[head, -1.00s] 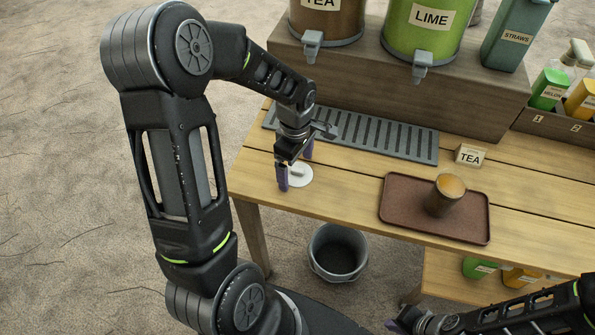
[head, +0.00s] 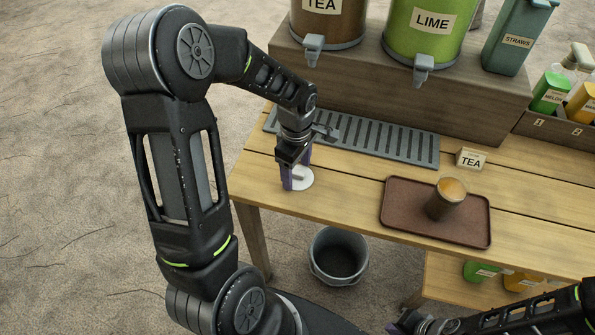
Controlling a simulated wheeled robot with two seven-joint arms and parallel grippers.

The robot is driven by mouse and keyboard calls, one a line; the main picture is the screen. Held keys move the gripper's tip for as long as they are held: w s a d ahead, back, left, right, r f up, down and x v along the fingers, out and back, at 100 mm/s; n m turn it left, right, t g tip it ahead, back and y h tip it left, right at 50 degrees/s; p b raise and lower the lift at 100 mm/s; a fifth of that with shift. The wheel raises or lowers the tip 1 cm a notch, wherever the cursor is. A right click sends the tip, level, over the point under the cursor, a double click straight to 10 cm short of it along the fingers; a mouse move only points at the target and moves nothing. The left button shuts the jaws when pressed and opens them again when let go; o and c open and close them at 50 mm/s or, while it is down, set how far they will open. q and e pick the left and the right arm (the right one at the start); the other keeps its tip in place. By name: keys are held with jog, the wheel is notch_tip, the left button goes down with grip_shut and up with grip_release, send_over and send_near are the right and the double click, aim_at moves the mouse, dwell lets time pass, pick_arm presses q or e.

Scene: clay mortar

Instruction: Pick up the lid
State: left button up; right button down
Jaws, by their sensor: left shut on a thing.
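The lid (head: 303,178) is a small white disc with a raised handle on top, at the left end of the wooden table. My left gripper (head: 295,174) is over it from above, its purple fingers closed on the lid's handle. The fingers hide part of the lid. I cannot tell whether the lid touches the table. My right gripper (head: 400,326) shows only in part at the bottom edge, far from the lid, and its fingers are not clear.
A brown tray (head: 400,228) with a filled cup (head: 446,199) stands right of the lid. A bucket (head: 338,257) is below the table edge.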

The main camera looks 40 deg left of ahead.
aim_at(296, 170)
pick_arm(q)
notch_tip(296, 170, up, 10)
dwell(0.5)
dwell(0.5)
